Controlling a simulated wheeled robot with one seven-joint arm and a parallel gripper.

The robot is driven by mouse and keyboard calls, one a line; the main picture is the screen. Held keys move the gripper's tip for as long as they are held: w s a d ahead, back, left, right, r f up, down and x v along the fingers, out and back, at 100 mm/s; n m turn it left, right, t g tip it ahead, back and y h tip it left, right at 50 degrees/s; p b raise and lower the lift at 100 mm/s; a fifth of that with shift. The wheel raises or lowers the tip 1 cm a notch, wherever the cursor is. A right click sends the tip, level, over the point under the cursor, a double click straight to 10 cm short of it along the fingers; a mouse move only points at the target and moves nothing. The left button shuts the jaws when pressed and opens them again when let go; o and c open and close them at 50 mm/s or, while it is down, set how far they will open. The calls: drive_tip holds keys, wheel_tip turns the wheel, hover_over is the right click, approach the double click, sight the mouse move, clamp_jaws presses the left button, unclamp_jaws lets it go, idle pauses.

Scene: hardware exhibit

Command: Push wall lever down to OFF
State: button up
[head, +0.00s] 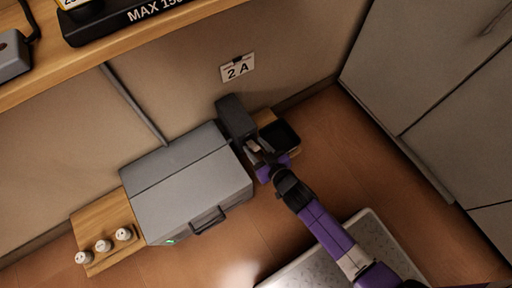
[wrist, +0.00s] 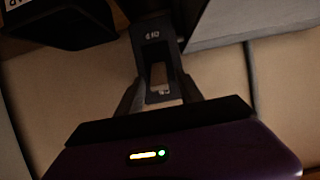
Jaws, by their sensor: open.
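A dark grey housing (head: 236,117) is fixed on the wall below a "2 A" sign; I take it for the lever's unit. My gripper (head: 259,157) is right at its lower front, fingers apart. In the wrist view a dark bracket-shaped part (wrist: 153,45) with small unclear lettering lies straight ahead of my gripper (wrist: 160,98), its lower end between the two fingers. A pale patch shows inside its opening. I cannot tell whether the fingers touch it. The lever handle itself is not clearly seen, and its position cannot be told.
A large grey case (head: 190,185) with a handle stands close left of my gripper. A black tray (head: 280,136) lies just right. Small white knobs (head: 103,245) sit on a wooden board at lower left. A wooden shelf (head: 85,62) is above. Grey cabinets (head: 425,75) stand right.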

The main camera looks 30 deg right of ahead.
clamp_jaws()
idle(1.5)
